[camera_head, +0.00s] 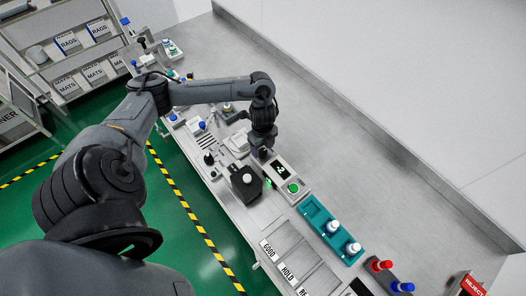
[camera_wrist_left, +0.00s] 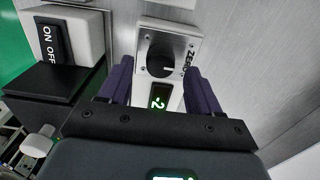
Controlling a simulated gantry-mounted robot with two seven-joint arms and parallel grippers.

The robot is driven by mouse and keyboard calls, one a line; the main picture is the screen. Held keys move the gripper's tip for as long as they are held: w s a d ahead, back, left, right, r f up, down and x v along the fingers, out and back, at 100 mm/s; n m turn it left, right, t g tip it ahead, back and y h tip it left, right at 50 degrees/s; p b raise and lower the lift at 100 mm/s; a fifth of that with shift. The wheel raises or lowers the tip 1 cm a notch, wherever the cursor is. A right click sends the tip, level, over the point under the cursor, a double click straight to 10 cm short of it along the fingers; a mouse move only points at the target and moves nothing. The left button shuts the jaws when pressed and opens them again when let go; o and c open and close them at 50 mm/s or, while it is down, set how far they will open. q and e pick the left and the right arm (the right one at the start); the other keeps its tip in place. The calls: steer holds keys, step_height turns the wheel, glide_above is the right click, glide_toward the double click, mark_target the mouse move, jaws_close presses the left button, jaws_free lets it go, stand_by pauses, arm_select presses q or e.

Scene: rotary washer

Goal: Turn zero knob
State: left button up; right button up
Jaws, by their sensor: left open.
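The zero knob (camera_wrist_left: 162,58) is a round black knob with a white pointer line, on a pale plate marked ZERO in the left wrist view. A display (camera_wrist_left: 159,97) with green digits sits beside it; the display (camera_head: 281,168) also shows in the head view. My left gripper (camera_wrist_left: 159,69) is open, with its purple fingers on either side of the knob and display. I cannot tell whether they touch the knob. In the head view my left gripper (camera_head: 261,149) points down over the end of the device and hides the knob. My right gripper is in neither view.
A green button (camera_head: 293,188) is on the device's near end. A black box with a white knob (camera_head: 246,181) stands left of it. A teal block (camera_head: 324,224) with white-topped pegs is to the right. An ON/OFF switch (camera_wrist_left: 50,44) is close by. The bench behind is clear.

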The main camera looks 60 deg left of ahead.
arm_select(q)
steer(key=shift+f, duration=1)
steer(key=shift+c, duration=0.3)
steer(key=c, duration=1)
steer(key=shift+r+n+p, duration=0.2)
steer(key=shift+n+p, duration=0.1)
steer(key=shift+p, duration=0.15)
steer(key=n+p, duration=0.5)
steer(key=p, duration=0.3)
steer(key=shift+r, duration=0.1)
steer(key=shift+f+n+p, duration=0.2)
steer(key=shift+n+p, duration=1)
steer(key=shift+p, duration=0.1)
steer(key=o, duration=1.1)
steer(key=shift+c, duration=0.2)
